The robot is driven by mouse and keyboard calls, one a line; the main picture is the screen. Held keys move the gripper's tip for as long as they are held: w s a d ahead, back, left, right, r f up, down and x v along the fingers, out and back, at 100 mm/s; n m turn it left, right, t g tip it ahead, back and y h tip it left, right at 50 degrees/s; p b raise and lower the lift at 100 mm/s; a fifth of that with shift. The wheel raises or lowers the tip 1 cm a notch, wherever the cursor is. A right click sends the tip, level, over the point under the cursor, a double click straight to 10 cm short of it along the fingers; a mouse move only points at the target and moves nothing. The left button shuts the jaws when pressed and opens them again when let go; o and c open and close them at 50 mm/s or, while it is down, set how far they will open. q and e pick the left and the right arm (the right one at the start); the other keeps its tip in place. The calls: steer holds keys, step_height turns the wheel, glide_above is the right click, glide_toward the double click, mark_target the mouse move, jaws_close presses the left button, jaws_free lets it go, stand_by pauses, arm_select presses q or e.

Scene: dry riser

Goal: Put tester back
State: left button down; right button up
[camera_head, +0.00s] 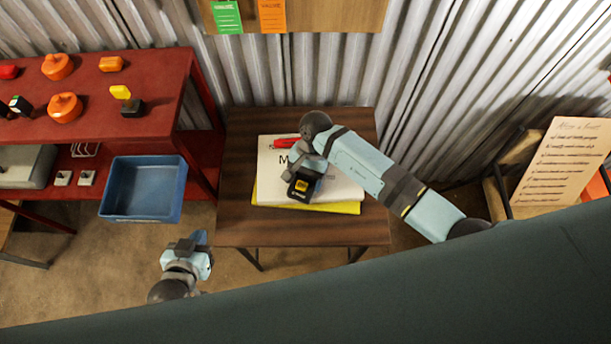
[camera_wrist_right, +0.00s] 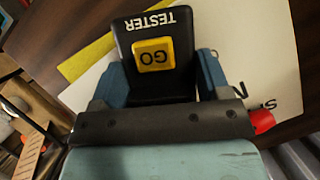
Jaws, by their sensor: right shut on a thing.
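The tester (camera_head: 302,186) is a small black block with a yellow GO button and the word TESTER in white. It is over the white and yellow papers on the brown wooden table. My right gripper (camera_head: 298,178) is shut on it. In the right wrist view the tester (camera_wrist_right: 155,50) sits between the two blue fingers, its lettering upside down. I cannot tell whether its underside touches the papers. My left gripper (camera_head: 190,256) is low at the left, away from the table, and appears empty; its fingers are too small to judge.
The wooden table (camera_head: 240,222) also holds a red object (camera_head: 284,142). A red bench (camera_head: 160,72) at the left bears orange, yellow and black items. A blue bin (camera_head: 143,210) is beside the table. A written board (camera_head: 567,160) stands at the right. Corrugated wall lies behind.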

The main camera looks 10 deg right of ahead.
steer(key=o, duration=1.1)
steer(key=shift+c, duration=0.2)
